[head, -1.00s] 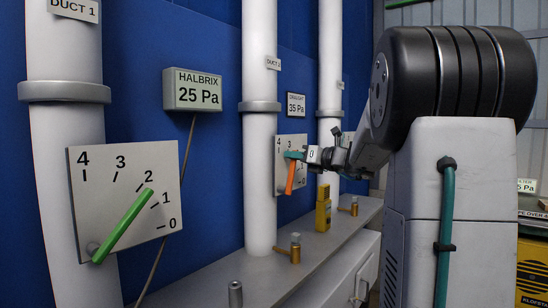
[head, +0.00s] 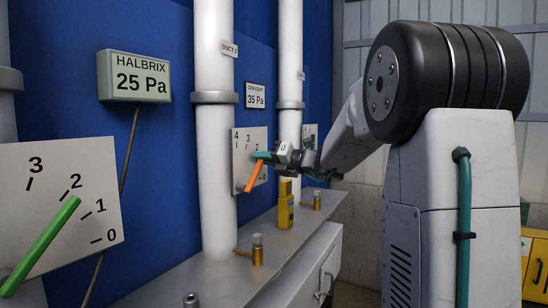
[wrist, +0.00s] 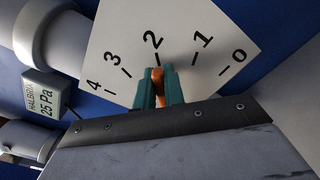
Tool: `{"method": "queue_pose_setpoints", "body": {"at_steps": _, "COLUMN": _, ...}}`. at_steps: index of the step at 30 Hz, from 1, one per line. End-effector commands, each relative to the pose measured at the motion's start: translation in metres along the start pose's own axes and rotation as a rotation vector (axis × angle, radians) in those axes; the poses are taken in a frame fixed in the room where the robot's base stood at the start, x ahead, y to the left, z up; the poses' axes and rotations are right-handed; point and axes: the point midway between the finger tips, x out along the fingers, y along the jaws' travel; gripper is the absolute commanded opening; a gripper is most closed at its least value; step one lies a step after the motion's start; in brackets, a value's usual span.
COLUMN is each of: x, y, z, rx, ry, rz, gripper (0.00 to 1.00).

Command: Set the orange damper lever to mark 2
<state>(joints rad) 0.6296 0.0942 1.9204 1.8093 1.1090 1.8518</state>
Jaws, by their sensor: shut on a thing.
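The orange damper lever (head: 255,176) sits on a white dial plate (head: 241,147) marked 4 to 0, on the second duct. My gripper (head: 263,156) is shut on the lever's upper end. In the wrist view the teal fingers (wrist: 158,86) stand on both sides of the orange lever (wrist: 158,76). There the lever's tip lies just below the tick of mark 2, lined up with it as far as I can see. The lever's lower part and pivot are hidden behind my gripper in the wrist view.
A green lever (head: 40,245) on a nearer dial points between 1 and 2. A yellow device (head: 286,205) and brass fittings (head: 257,252) stand on the grey ledge (head: 185,275) below. White ducts (head: 214,150) rise beside the dials. A HALBRIX display (head: 134,77) reads 25 Pa.

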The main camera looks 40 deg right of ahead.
Motion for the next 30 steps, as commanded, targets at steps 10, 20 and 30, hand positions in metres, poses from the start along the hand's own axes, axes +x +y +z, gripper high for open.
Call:
{"method": "queue_pose_setpoints", "body": {"at_steps": 10, "x": 0.002, "y": 0.001, "z": -0.002, "rx": 0.006, "ry": 0.003, "rz": 0.003, "gripper": 0.0}}
{"method": "queue_pose_setpoints", "body": {"at_steps": 20, "x": 0.002, "y": 0.001, "z": -0.001, "rx": 0.005, "ry": 0.002, "rz": 0.003, "gripper": 0.33}}
{"method": "queue_pose_setpoints", "body": {"at_steps": 30, "x": -0.03, "y": 0.001, "z": 0.0, "rx": 0.004, "ry": 0.0, "rz": -0.001, "gripper": 0.33}}
